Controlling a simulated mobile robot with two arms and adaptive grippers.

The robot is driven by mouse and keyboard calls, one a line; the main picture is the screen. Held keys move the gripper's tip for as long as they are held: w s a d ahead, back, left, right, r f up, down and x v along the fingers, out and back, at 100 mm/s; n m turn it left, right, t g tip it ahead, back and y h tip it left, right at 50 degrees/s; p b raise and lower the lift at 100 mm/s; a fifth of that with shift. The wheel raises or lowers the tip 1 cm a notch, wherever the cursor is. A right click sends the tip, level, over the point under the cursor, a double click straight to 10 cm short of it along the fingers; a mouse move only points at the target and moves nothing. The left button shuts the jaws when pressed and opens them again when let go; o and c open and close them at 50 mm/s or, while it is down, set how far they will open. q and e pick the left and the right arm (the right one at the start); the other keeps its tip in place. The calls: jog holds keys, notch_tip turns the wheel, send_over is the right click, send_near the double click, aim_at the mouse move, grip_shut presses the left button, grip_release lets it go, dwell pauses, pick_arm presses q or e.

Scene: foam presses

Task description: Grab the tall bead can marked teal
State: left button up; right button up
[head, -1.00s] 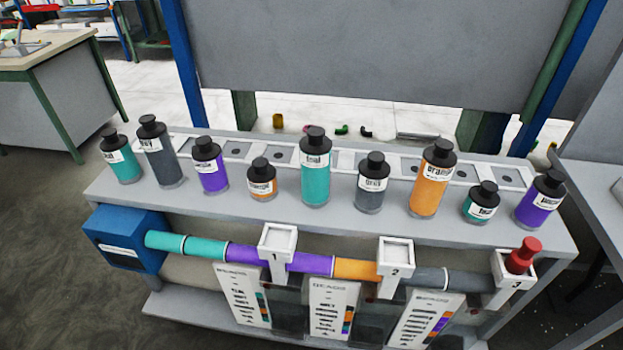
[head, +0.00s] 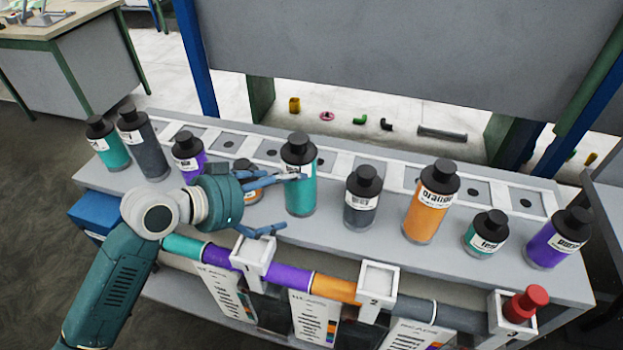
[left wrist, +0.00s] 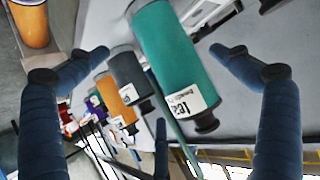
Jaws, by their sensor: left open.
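The tall teal can (head: 301,195) stands upright in the middle of the bench row, with a black cap and a white label. My left gripper (head: 292,203) is open beside it, its fingers pointing right; the upper finger crosses in front of the can's label. In the left wrist view, the teal can (left wrist: 172,55) appears upside down between the two spread fingers of my left gripper (left wrist: 160,50), with clear gaps on both sides. A medium teal can (head: 108,148) stands at the far left and a short teal can (head: 484,235) at the right. My right gripper is not in view.
A grey can (head: 362,202) stands just right of the tall teal can, then a tall orange can (head: 431,212). A coloured tube (head: 340,288) with white brackets runs along the bench's front.

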aim_at(305, 186)
pick_arm(q)
jog(key=shift+p+x, duration=0.3)
jog(key=shift+x, duration=0.85)
jog(key=p+x, duration=0.2)
jog(key=x, duration=0.3)
jog(key=shift+w+r, duration=0.1)
jog(key=shift+w, duration=0.15)
jog(key=shift+w+d+f, duration=0.2)
jog(key=shift+d+f, duration=0.05)
jog(key=shift+f, duration=0.05)
jog(key=shift+c, duration=0.5)
jog(key=c, duration=0.4)
jog(key=shift+a, duration=0.1)
jog(key=c, duration=0.9)
jog(key=shift+r, duration=0.1)
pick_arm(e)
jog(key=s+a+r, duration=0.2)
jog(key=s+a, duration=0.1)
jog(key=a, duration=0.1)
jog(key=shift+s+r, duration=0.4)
